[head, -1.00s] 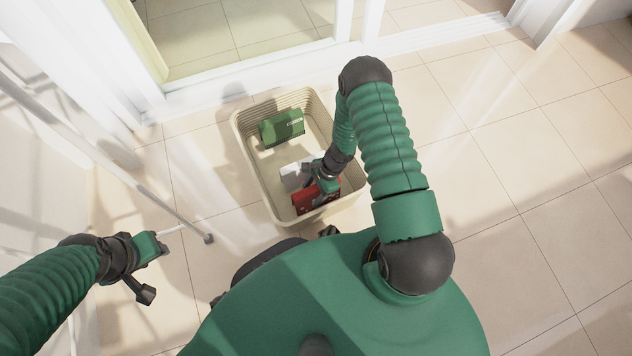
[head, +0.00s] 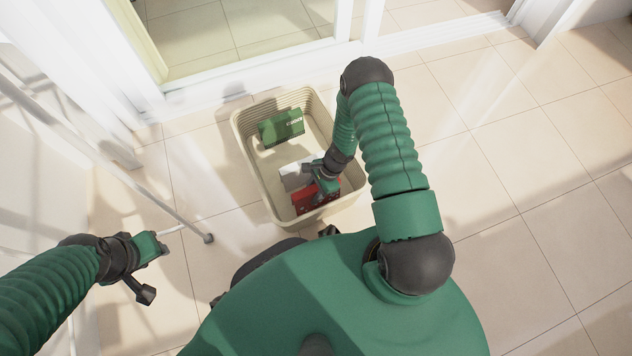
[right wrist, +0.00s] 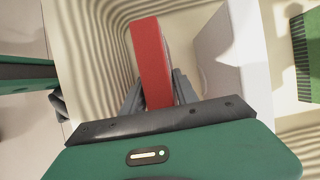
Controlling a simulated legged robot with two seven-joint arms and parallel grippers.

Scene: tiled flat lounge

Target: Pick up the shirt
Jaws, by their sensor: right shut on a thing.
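I cannot make out a shirt in either view. My right gripper (head: 323,183) reaches down into a beige basket (head: 243,160). It is shut on a red box (head: 304,201), low inside the basket. In the right wrist view, the red box (right wrist: 149,50) stands on edge between the two fingers of my right gripper (right wrist: 159,90). A white box-like thing (head: 293,176) lies beside it, and a green box (head: 281,128) lies at the far end of the basket. My left gripper (head: 158,272) is open and empty, out over the floor at the left.
A thin pale pole frame (head: 150,192) stands at the left, its foot near the basket. A white door frame (head: 250,68) runs behind the basket. The tiled floor (head: 510,190) at the right is clear.

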